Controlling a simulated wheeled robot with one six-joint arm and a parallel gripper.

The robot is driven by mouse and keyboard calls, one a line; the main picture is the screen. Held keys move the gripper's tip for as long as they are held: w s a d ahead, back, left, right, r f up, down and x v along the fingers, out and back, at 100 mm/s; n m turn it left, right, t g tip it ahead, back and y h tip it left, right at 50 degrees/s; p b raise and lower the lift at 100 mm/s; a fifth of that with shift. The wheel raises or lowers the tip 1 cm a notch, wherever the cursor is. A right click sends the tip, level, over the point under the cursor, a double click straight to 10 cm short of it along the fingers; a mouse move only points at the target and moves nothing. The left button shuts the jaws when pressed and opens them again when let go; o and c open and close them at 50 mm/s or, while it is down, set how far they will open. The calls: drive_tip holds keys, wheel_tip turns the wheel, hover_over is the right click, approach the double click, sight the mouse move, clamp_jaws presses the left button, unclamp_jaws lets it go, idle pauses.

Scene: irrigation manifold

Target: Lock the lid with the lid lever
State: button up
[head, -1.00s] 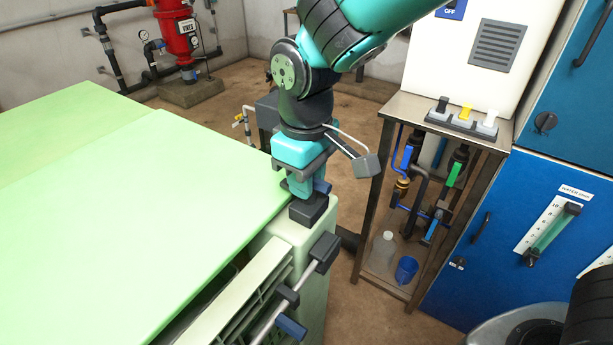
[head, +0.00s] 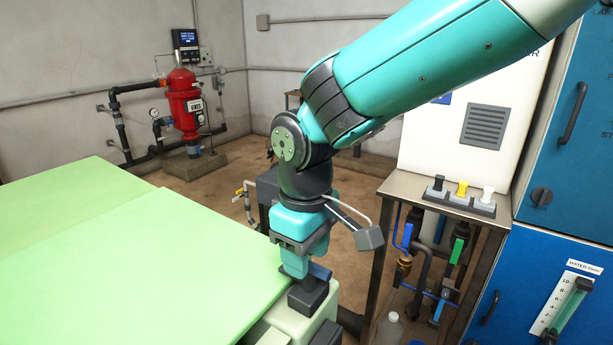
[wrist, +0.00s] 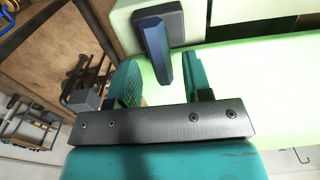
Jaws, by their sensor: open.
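The pale green lid (head: 190,260) lies flat, apparently closed, over the tank (head: 285,325) at the left. The lid lever (head: 320,271) is a short blue handle on a dark grey block (head: 308,296) at the tank's corner. In the wrist view the lever (wrist: 165,52) points from its dark mount (wrist: 178,22) down toward my gripper (wrist: 160,82). My gripper is open, with one teal finger on each side of the lever's free end. I cannot tell whether either finger touches it. In the head view my gripper (head: 296,262) hides part of the lever.
A metal stand (head: 385,250) with pipes and valves and a blue cabinet (head: 535,270) are at the right. A red filter (head: 185,105) stands by the back wall. Brown floor between the tank and back wall is partly free.

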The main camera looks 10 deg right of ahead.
wheel_tip(320, 180, up, 15)
drive_tip(key=b, duration=0.2)
drive_tip(key=s+d+f+m+y+b, duration=0.1)
drive_tip(key=s+d+f+y, duration=0.1)
drive_tip(key=s+f, duration=0.5)
drive_tip(key=s+d+f+y+b, duration=0.2)
drive_tip(key=s+d+f, duration=0.3)
drive_tip(key=s+f, duration=0.3)
drive_tip(key=shift+f+m, duration=0.4)
drive_tip(key=shift+f, duration=0.1)
drive_tip(key=shift+s, duration=0.1)
